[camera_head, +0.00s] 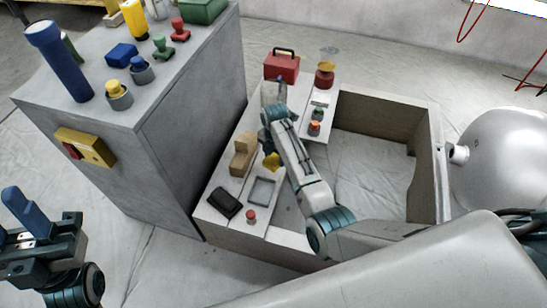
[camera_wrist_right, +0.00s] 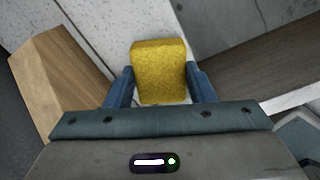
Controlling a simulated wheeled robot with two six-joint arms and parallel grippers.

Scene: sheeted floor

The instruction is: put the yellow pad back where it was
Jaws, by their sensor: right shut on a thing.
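The yellow pad (camera_wrist_right: 158,72) sits between the blue fingers of my right gripper (camera_wrist_right: 160,76) in the wrist view, and the gripper is shut on it. In the head view the pad (camera_head: 271,161) shows beside my right arm, between a stepped wooden block and a grey square tray (camera_head: 262,191). My arm hides part of the right gripper there. I cannot tell whether the pad touches the plank below. My left gripper (camera_head: 13,222) is open and empty at the lower left, away from the pad.
The wooden block (camera_head: 243,155) stands close to the pad. A black case (camera_head: 224,203) and a red knob (camera_head: 251,216) are nearer. A red toolbox (camera_head: 282,66) stands farther back. A tall grey cabinet (camera_head: 190,115) bounds the left; its top holds several items.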

